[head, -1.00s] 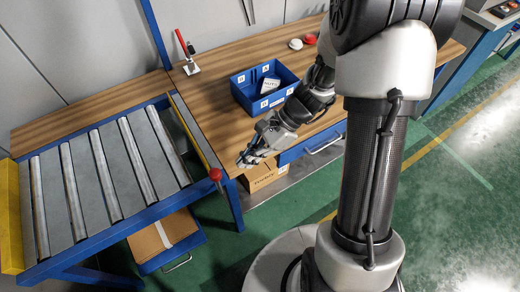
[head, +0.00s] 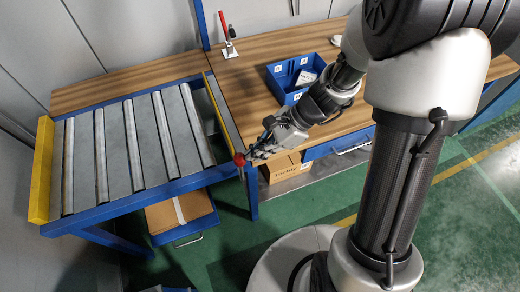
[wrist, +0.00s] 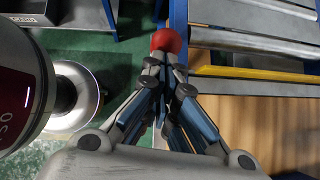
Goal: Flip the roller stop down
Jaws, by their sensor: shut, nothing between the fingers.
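The roller stop's red ball knob (head: 239,160) is at the front right corner of the roller conveyor (head: 134,150). My gripper (head: 254,155) is shut and empty, just to the right of the knob in the head view. In the wrist view the red knob (wrist: 165,40) is right beyond my closed fingertips (wrist: 162,62). I cannot tell whether they touch it. The rest of the stop's lever is mostly hidden by the knob and my fingers.
A wooden workbench (head: 245,92) adjoins the conveyor on the right, with a blue bin (head: 284,92) and a red-handled clamp (head: 227,35) on it. A cardboard box (head: 285,168) sits below the bench. Green floor (head: 220,235) is open in front.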

